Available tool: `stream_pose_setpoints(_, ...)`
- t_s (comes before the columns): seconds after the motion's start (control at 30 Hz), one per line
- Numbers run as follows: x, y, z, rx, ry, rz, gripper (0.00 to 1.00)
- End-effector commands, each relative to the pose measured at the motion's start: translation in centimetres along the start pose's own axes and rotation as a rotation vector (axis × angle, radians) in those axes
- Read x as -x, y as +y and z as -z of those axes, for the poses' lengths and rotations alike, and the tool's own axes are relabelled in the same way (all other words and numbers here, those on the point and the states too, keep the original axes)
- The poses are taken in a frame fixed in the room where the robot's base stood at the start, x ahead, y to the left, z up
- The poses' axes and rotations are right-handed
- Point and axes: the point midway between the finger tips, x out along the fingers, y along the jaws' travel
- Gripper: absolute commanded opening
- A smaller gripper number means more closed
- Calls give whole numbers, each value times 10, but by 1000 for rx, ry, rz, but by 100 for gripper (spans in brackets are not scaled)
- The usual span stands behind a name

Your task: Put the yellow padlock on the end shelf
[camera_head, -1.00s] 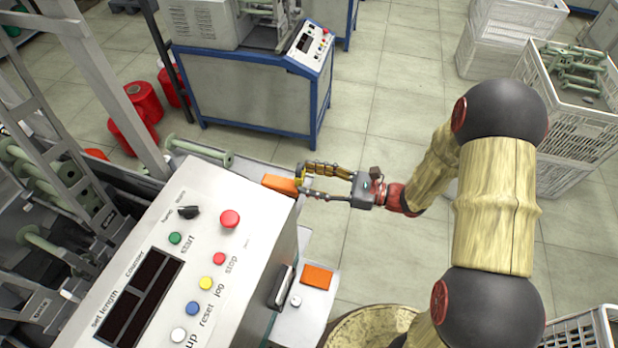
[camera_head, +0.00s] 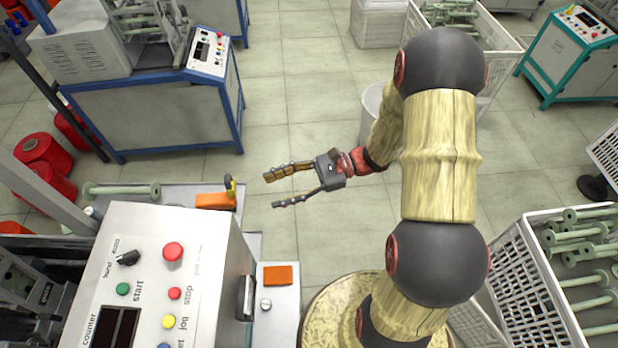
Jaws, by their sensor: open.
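The yellow padlock (camera_head: 230,188), with a dark part showing, stands at the right end of an orange block (camera_head: 213,201) on the narrow grey end shelf (camera_head: 250,216) behind the control box. I cannot tell whether it rests on the block or just beyond it. My gripper (camera_head: 272,190) is open and empty, to the right of the padlock and apart from it, with its fingers pointing left towards it. It is out over the floor past the shelf's edge.
The white control box (camera_head: 190,260) with buttons stands in front of the shelf. A second orange block (camera_head: 278,275) and a small round knob (camera_head: 266,304) are on the near side ledge. A green bobbin (camera_head: 122,191) lies left. A crate of bobbins (camera_head: 530,270) stands right.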

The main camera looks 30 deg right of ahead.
Motion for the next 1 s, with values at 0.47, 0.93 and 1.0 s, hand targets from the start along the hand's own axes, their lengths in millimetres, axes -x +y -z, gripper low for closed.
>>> stream_pose_setpoints(0.47, 10, 92, -80, 694, 556, -590, 49)
stream_pose_setpoints(0.93, 84, 103, -154, 1455, 1114, -908, 49)
stream_pose_setpoints(1.0, 92, 101, -165, 1532, 1174, -926, 49)
